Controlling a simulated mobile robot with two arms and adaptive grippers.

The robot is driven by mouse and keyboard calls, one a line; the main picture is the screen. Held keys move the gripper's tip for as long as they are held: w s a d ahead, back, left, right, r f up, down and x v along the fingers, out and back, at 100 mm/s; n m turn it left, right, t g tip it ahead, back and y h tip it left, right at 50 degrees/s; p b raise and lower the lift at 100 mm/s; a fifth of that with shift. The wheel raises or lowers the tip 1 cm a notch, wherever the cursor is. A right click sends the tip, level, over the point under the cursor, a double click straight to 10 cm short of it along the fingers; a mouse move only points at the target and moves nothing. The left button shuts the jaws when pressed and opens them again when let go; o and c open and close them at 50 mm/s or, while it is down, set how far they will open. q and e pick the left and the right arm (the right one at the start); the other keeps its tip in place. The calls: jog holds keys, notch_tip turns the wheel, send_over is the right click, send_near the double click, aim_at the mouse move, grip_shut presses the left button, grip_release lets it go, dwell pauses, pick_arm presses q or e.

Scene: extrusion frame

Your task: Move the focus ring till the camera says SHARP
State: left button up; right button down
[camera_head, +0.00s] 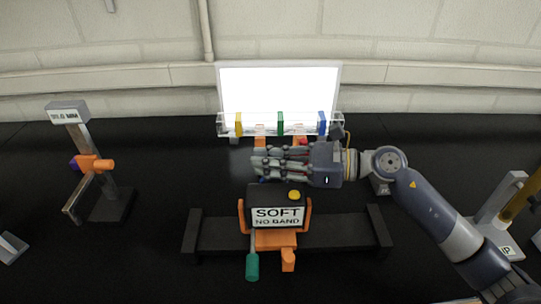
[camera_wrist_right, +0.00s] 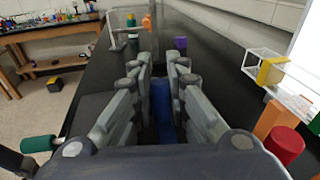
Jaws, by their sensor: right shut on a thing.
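The camera (camera_head: 246,205) is a dark box in an orange cradle on a dark rail, and its display (camera_head: 278,216) reads SOFT, NO BAND. My right gripper (camera_head: 262,164) reaches in from the right just behind the camera. In the right wrist view its fingers (camera_wrist_right: 161,62) are shut on a blue part (camera_wrist_right: 162,105). I cannot tell whether this is the focus ring, as the fingers hide most of it in the head view. A green handle (camera_head: 252,266) hangs at the camera's front; it also shows in the right wrist view (camera_wrist_right: 38,144). My left gripper is out of view.
A bright white panel (camera_head: 280,88) stands behind, with a clear rail carrying yellow (camera_head: 239,124), green (camera_head: 280,124) and blue (camera_head: 322,123) bands. A red cylinder (camera_wrist_right: 286,145) is close beside my right gripper. A stand with a small display (camera_head: 68,115) is at left.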

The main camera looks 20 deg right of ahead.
jog(key=shift+w+a+r+g+h+p, duration=0.15)
jog(key=shift+a+g+h+p, duration=0.2)
jog(key=shift+h+p, duration=0.3)
jog(key=shift+a+f, duration=0.1)
jog(key=shift+f, duration=0.1)
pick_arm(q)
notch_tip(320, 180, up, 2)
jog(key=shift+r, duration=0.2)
pick_arm(e)
jog(key=c, duration=1.5)
grip_release()
jog(key=shift+c, duration=0.2)
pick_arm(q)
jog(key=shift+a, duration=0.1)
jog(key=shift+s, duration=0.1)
